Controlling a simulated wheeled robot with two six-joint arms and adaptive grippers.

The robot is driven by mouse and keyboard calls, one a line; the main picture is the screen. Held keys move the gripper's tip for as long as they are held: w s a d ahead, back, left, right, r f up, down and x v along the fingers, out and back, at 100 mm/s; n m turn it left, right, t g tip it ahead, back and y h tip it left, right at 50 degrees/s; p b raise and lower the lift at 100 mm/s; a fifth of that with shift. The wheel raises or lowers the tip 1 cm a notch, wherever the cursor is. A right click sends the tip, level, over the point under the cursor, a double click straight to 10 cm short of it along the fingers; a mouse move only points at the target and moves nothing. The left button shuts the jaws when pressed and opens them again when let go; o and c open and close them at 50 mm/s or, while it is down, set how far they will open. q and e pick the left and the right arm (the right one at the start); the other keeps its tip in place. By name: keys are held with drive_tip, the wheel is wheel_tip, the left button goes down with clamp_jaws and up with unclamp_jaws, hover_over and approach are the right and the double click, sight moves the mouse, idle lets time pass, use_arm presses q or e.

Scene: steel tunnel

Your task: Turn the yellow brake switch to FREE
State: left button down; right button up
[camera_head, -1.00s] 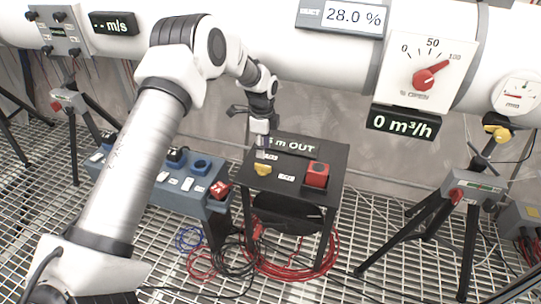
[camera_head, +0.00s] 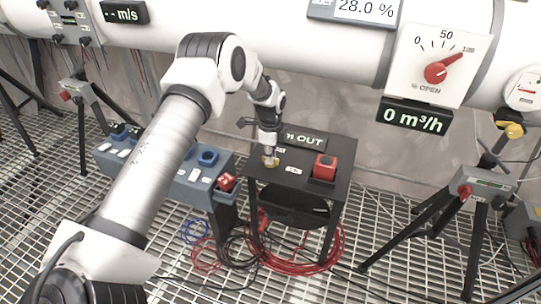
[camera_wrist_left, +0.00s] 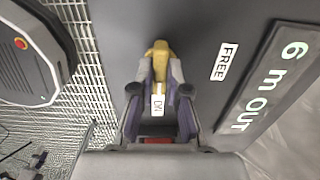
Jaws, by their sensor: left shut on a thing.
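The yellow brake switch (camera_head: 271,161) sits on the dark top of the small stand (camera_head: 330,196). In the left wrist view the yellow switch (camera_wrist_left: 158,52) is between the fingertips of my left gripper (camera_wrist_left: 160,75), which is shut on it. In the head view my left gripper (camera_head: 269,152) comes down onto the switch from above and covers part of it. A FREE label (camera_wrist_left: 225,61) lies to the right of the switch in the wrist view. Another white label (camera_wrist_left: 158,104) shows between the fingers, its text hard to read. My right gripper is not in view.
A red block-like switch (camera_head: 323,168) stands on the same stand, beside the "6 m OUT" display (camera_head: 303,141). A blue-grey box with switches (camera_head: 170,181) is to the left. Red and black cables (camera_head: 300,258) lie on the grating. A tripod (camera_head: 455,215) stands right.

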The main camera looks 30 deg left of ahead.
use_arm(q)
drive_tip(key=shift+n, duration=0.3)
drive_tip(key=n+p, duration=0.2)
drive_tip(key=shift+r+n, duration=0.15)
drive_tip(key=shift+n, duration=0.25)
drive_tip(key=n+p, duration=0.2)
drive_tip(key=n, duration=0.2)
drive_tip(key=shift+n, duration=0.3)
drive_tip(key=n+p, duration=0.1)
drive_tip(key=n, duration=0.4)
drive_tip(key=shift+p, duration=0.4)
drive_tip(key=shift+n+p, duration=0.5)
drive_tip(key=shift+n, duration=2)
drive_tip(key=shift+w, duration=0.1)
drive_tip(key=c, duration=1.2)
unclamp_jaws()
drive_tip(key=shift+o, duration=0.2)
